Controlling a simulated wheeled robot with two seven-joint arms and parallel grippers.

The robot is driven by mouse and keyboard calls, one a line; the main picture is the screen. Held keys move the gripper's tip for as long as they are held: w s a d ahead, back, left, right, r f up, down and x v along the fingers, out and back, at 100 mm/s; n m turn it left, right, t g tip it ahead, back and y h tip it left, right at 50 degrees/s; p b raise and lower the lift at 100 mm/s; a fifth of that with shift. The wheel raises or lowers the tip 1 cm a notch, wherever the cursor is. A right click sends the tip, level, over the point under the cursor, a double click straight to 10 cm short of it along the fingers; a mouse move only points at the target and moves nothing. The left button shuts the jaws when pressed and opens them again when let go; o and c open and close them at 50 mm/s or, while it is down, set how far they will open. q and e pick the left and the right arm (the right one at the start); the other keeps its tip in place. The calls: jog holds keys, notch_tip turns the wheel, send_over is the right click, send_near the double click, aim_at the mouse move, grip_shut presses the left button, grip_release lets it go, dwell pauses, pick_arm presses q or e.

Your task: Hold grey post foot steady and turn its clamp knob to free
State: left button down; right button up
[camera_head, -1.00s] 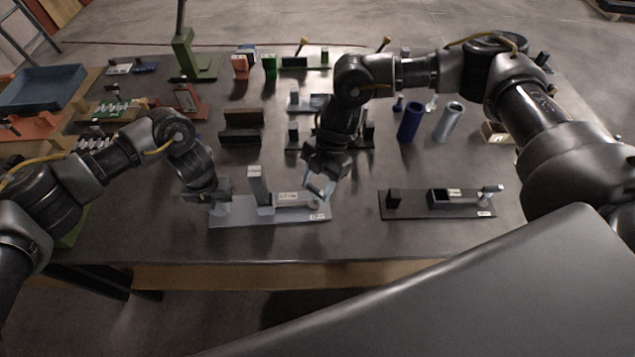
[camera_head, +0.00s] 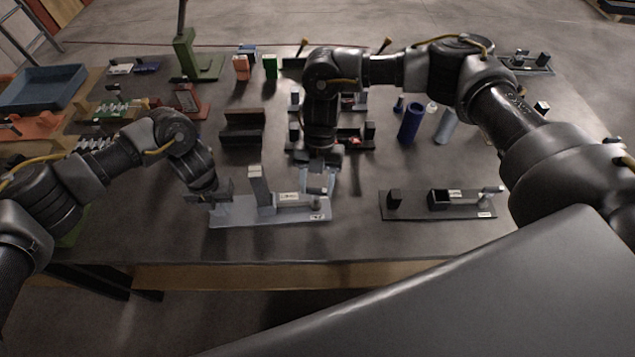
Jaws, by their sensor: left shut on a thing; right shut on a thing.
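The grey post foot (camera_head: 236,217) is a light grey plate near the table's front edge, with an upright grey post (camera_head: 260,187) and a labelled low block. Its clamp knob (camera_head: 313,191) is at the right end, a small pale bar partly hidden by my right gripper. My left gripper (camera_head: 217,207) is shut on the left end of the foot, its fingers partly hiding what they grip. My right gripper (camera_head: 316,179) comes down from above and is shut on the clamp knob.
A black plate (camera_head: 408,213) with a similar fixture stands to the right. Blue (camera_head: 411,122) and pale blue (camera_head: 445,127) cylinders stand behind it. A dark brown block (camera_head: 241,131) and several other fixtures fill the back. The table front is clear.

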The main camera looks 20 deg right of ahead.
jog(key=shift+n+h, duration=0.5)
jog(key=shift+n, duration=0.7)
pick_arm(q)
jog(key=shift+a, duration=0.1)
pick_arm(e)
jog(key=o, duration=1)
jog(key=v, duration=1.2)
jog(key=shift+w, duration=0.2)
pick_arm(q)
jog(key=c, duration=1)
grip_release()
jog(key=shift+c, duration=0.2)
pick_arm(e)
jog(key=shift+a, duration=0.1)
